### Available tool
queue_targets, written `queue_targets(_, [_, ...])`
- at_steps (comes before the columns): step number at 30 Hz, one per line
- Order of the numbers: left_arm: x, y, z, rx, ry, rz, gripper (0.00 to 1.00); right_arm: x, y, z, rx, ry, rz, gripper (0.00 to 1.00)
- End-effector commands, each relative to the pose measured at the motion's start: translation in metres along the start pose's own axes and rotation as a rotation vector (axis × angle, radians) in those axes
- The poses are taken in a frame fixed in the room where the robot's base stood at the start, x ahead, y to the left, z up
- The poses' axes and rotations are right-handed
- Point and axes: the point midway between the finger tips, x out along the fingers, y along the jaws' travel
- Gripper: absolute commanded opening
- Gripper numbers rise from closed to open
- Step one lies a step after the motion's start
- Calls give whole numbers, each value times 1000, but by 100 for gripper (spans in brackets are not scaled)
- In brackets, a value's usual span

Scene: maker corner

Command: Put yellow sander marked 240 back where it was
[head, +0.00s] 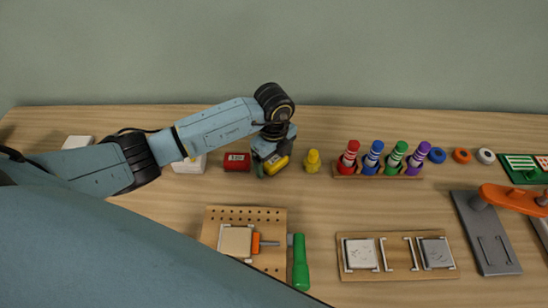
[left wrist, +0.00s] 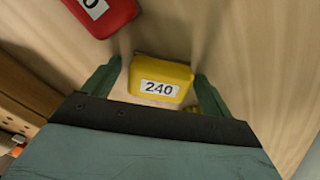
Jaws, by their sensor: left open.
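The yellow sander marked 240 (head: 276,163) lies on the wooden table, right of a red block. In the left wrist view the sander (left wrist: 160,80) shows its white 240 label and sits between the two green fingers. My left gripper (head: 268,167) is over the sander, pointing down. The same gripper (left wrist: 155,88) is open, one finger on each side of the sander, with small gaps visible. The arm hides part of the sander in the head view. My right gripper is not in view.
A red block (head: 237,162) is close on the left, and a yellow peg-shaped piece (head: 312,161) stands to the right. A rack of coloured markers (head: 378,171) is further right. A pegboard (head: 270,216) and a green-handled tool (head: 300,262) lie in front.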

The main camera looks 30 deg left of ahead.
Motion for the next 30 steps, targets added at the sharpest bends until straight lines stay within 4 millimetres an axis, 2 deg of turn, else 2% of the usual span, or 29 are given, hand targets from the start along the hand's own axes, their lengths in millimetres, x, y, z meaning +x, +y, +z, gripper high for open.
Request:
queue_targets(4, [-3,0,0,0,0,-1,85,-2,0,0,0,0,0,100])
queue_targets(8, [-18,-1,0,1,-1,-3,85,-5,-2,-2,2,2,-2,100])
queue_targets(15, [-70,-1,0,2,-1,-4,85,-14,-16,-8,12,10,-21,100])
queue_targets(21, [-106,-1,0,1,-1,-4,85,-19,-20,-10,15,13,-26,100])
queue_targets(25, [-119,0,0,-1,0,-1,85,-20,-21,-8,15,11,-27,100])
queue_targets(30, [-124,0,0,0,-1,0,85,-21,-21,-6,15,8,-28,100])
